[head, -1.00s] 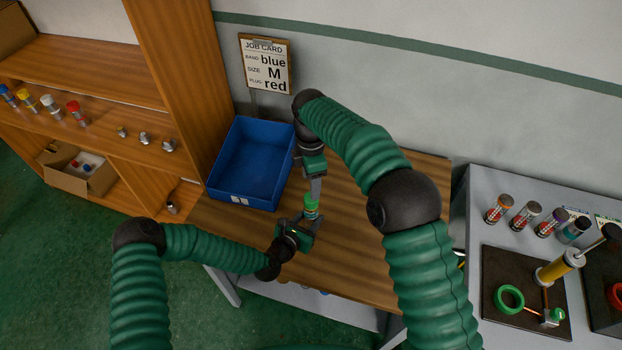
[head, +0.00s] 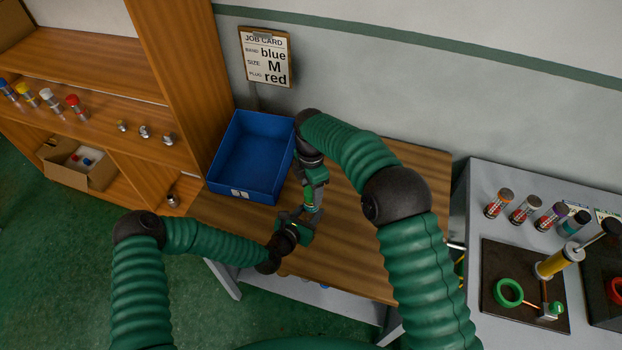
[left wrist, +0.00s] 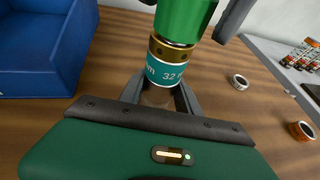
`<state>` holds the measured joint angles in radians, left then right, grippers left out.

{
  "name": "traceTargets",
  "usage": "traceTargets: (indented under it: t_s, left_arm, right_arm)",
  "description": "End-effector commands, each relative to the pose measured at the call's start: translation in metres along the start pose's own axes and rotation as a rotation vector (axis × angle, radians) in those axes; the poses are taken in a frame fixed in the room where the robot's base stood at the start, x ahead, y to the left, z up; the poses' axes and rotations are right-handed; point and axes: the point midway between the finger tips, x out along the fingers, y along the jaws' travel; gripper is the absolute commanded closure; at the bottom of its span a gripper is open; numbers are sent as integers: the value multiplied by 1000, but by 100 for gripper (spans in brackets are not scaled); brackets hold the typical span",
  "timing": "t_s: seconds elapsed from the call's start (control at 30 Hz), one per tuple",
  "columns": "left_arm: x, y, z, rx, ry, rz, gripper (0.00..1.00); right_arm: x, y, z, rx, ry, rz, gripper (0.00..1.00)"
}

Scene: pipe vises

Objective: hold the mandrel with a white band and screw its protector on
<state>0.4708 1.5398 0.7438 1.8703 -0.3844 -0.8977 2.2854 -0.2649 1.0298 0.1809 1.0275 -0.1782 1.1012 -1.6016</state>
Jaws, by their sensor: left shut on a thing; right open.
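My left gripper (head: 303,219) is shut on a mandrel (left wrist: 166,73) and holds it upright above the wooden bench. The mandrel's band looks teal, not white, with "32" printed on it, and a brass collar (left wrist: 170,48) sits above it. A green protector (left wrist: 184,18) stands on top of the collar, touching it; how far it is threaded I cannot tell. My right gripper (head: 313,192) is above the left one. It is open, its fingers on either side of the protector, as the left wrist view (left wrist: 190,12) shows. The protector is mostly hidden in the head view.
A blue bin (head: 250,157) stands at the bench's back left, under a job card (head: 266,58) reading blue, M, red. A pale ring (left wrist: 239,82) and an orange-brown piece (left wrist: 302,130) are nearby.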

Motion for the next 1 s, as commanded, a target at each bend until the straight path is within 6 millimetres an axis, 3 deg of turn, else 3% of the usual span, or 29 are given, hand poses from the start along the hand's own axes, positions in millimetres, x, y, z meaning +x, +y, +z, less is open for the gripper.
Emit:
traceTargets:
  t_s: [0.37,0.8,1.0]
  left_arm:
    - [0,1,0,0,0,1,100]
    - [0,0,0,1,0,1,100]
    - [0,0,0,1,0,0,100]
  right_arm:
    - [10,0,0,0,-1,0,44]
    - [10,0,0,0,-1,2,99]
    - [10,0,0,30,-1,2,100]
